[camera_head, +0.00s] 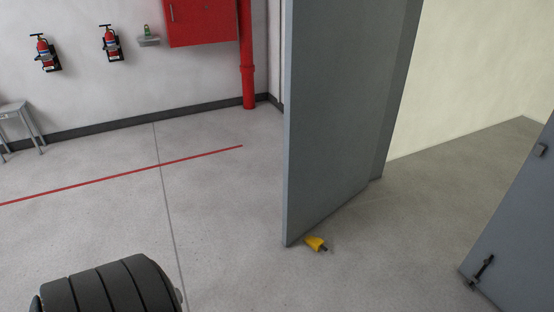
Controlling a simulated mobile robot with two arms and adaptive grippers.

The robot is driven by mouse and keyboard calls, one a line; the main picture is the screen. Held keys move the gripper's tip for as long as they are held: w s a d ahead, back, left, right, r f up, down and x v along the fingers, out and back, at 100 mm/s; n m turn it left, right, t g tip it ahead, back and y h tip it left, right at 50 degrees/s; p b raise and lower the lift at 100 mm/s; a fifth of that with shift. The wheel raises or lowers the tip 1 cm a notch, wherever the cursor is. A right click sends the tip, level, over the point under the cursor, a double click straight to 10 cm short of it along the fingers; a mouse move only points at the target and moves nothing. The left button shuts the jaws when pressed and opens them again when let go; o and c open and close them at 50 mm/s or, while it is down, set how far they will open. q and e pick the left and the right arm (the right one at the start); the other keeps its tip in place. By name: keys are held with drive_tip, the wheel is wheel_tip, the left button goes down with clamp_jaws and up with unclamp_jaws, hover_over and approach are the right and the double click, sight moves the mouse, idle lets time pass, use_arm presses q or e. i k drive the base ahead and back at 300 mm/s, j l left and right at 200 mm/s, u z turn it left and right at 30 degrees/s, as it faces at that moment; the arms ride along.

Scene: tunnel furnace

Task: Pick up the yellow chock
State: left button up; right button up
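The yellow chock (314,243) lies on the floor in the head view, right of the lower front corner of a grey door (335,120). It is small, with a dark part at its right end. I cannot tell whether it touches the door. Neither of my grippers shows in this view. A black ribbed rounded part, which seems to be mine, shows at the bottom left, well apart from the chock.
The grey door stands open. Another grey door panel (520,230) with a black bolt is at the right. A red line (120,175) crosses the floor. Fire extinguishers (45,53), a red cabinet (200,20) and a red pipe (247,60) are at the back wall. The floor before the chock is clear.

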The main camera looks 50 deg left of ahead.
sight(316, 244)
drive_tip(key=u, duration=1.15)
drive_tip(key=i, duration=0.1)
